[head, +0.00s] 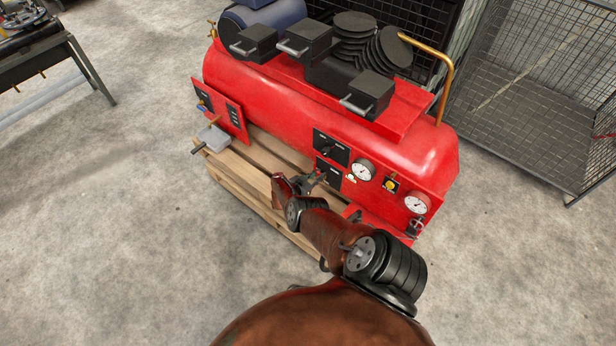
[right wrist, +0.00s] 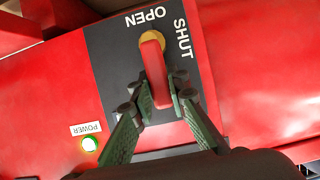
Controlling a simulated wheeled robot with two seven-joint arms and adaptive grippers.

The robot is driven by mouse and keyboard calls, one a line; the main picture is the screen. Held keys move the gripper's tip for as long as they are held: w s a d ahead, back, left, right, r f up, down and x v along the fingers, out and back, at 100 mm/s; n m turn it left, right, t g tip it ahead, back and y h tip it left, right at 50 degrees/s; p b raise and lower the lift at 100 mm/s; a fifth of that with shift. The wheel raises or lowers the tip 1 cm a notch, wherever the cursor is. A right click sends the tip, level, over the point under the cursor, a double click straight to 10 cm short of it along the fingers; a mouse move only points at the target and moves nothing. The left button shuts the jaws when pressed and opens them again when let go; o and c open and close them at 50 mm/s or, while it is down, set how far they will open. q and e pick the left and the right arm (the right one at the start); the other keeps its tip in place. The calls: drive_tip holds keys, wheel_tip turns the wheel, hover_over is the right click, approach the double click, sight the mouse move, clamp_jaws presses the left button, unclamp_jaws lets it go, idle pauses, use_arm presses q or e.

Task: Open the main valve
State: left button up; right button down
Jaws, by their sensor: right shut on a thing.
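The main valve is a red lever handle (right wrist: 156,75) on a yellow pivot (right wrist: 151,39), set on a black panel marked OPEN and SHUT. In the right wrist view the lever points down from the pivot. OPEN is above the pivot and SHUT is to its upper right. My right gripper (right wrist: 160,98) is shut on the lever near its free end, one finger on each side. In the head view my right gripper (head: 315,180) is at the front of the red compressor (head: 300,110), and the lever is mostly hidden there. My left gripper is not in view.
A lit POWER button (right wrist: 90,144) is close to my finger. Gauges (head: 363,170) and a yellow knob (head: 390,185) are to the right. The compressor stands on a wooden pallet (head: 232,170). A wire cage (head: 545,90) is at right.

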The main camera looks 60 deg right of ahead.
drive_tip(key=shift+a+f, duration=0.2)
drive_tip(key=c, duration=2.1)
unclamp_jaws()
drive_tip(key=shift+w, duration=0.1)
drive_tip(key=shift+o, duration=1.3)
drive_tip(key=shift+d+r, duration=0.1)
drive_tip(key=shift+d, duration=0.05)
